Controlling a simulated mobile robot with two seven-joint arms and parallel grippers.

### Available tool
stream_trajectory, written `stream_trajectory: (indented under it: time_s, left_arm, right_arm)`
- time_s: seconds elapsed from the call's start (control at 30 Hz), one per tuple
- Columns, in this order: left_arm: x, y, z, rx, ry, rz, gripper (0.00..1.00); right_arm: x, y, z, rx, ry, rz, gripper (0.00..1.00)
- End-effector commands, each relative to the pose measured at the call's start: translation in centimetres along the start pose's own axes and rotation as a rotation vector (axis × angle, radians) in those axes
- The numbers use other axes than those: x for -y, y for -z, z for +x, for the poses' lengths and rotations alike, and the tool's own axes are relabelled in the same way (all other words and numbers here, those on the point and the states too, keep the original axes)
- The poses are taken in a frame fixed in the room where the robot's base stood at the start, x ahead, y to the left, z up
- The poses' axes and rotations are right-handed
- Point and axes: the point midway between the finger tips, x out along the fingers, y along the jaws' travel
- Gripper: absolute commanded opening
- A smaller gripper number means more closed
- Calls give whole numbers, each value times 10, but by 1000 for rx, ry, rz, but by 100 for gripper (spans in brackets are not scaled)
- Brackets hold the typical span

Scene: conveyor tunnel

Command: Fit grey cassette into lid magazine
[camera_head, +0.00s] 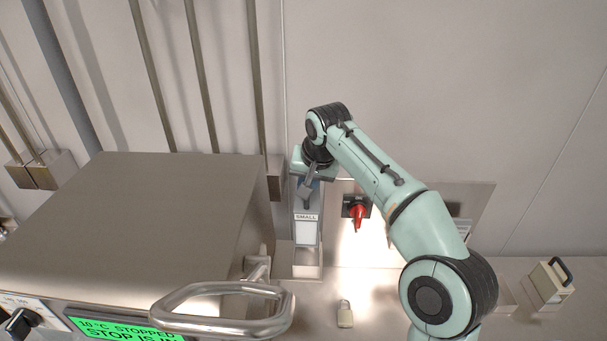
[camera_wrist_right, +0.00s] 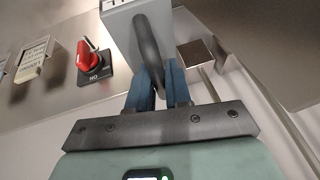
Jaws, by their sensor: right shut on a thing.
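My right gripper (camera_head: 306,190) is shut on the dark handle of a grey cassette (camera_wrist_right: 122,22), which the wrist view shows between the blue fingers (camera_wrist_right: 158,85). In the head view the gripper is at the upper end of a narrow upright grey holder marked SMALL (camera_head: 306,236), apparently the lid magazine. The gripper and wrist cover much of the cassette, so I cannot tell how deep it sits in the holder. My left gripper is not in view.
A red rotary switch (camera_head: 358,214) is just right of the holder. A large steel machine (camera_head: 150,215) with a bar handle (camera_head: 225,290) stands at the left. A cream block with a black handle (camera_head: 549,284) is at the far right. A small padlock-like thing (camera_head: 344,314) lies in front.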

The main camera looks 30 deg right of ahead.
Motion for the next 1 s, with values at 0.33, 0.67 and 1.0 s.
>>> stream_trajectory:
  time_s: [0.33, 0.67, 1.0]
  left_arm:
    - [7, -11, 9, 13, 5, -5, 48]
    - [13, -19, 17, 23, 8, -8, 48]
    - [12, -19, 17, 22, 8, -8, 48]
  right_arm:
    - [-8, -16, 35, 2, 0, 1, 0]
    - [-10, -20, 48, -2, 2, 1, 0]
    - [-10, -20, 47, -3, 2, 1, 0]
